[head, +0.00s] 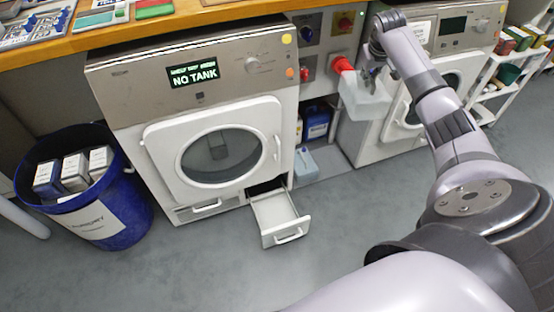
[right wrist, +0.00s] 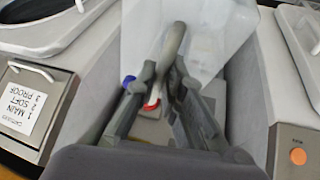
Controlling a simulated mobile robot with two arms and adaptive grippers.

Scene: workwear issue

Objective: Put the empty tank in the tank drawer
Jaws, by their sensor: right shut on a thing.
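My right gripper (head: 371,72) is shut on the handle of a translucent whitish tank (head: 366,100), which hangs below it in front of the panel between the two machines. In the right wrist view the fingers (right wrist: 163,88) close around the handle, and the tank (right wrist: 215,35) looks empty. The tank drawer (head: 280,212) is pulled out at the bottom right of the left machine (head: 115,85), and its inside looks bare. That machine's display (head: 193,72) reads "NO TANK". My left gripper is out of view.
A red fitting (head: 342,63) is close beside the held tank. A bluish container (head: 306,165) stands low between the machines. A blue bin (head: 122,205) with boxes is at the left, and a white shelf rack (head: 510,85) at the right. The floor before the drawer is clear.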

